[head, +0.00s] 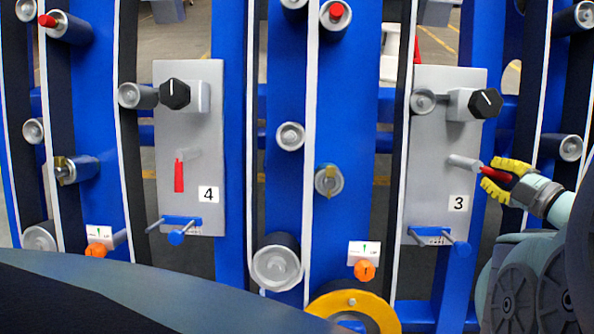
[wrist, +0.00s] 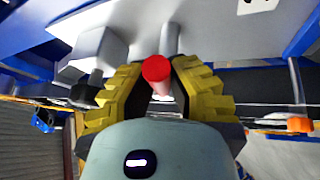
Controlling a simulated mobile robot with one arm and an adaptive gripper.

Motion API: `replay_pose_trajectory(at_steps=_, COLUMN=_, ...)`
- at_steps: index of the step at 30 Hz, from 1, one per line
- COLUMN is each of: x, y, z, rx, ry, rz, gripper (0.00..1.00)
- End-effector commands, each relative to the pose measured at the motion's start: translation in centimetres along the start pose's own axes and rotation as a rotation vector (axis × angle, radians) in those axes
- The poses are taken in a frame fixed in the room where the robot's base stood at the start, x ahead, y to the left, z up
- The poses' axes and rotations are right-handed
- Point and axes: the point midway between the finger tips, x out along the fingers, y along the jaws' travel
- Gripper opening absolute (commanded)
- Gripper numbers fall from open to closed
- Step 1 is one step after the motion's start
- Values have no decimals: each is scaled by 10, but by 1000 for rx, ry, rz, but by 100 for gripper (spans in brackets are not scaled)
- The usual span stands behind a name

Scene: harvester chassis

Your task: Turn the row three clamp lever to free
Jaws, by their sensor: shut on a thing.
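The row three plate (head: 430,150) is grey and carries the number 3 label (head: 458,203). Its clamp lever has a grey pivot (head: 462,161) and a red handle (head: 486,172) that points right and slightly down. My gripper (head: 503,178), with yellow ribbed fingers, is shut on the red handle from the right, one finger above it and one below. In the wrist view the round red handle end (wrist: 157,70) sits between the two yellow fingers (wrist: 158,88). The fingers hide part of the handle.
A black knob (head: 485,103) sits above the lever, and a blue bracket with pins (head: 434,234) sits below it. The row four plate (head: 165,120) at left has a red lever (head: 179,176) hanging down. Blue uprights, white belts and rollers (head: 569,147) stand close around.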

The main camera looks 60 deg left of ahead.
Motion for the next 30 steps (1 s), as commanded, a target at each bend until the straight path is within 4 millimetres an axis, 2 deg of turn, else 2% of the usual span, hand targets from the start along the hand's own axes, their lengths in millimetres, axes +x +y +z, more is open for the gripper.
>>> replay_pose_trajectory(at_steps=15, x=-2, y=0, z=1, rx=-17, ry=1, rz=-12, gripper=0)
replay_pose_trajectory(at_steps=16, x=-2, y=0, z=1, rx=-17, ry=1, rz=-12, gripper=18)
replay_pose_trajectory(at_steps=24, x=-2, y=0, z=1, rx=-17, ry=2, rz=-10, gripper=46)
replay_pose_trajectory(at_steps=30, x=-3, y=0, z=1, rx=-17, ry=1, rz=-10, gripper=48)
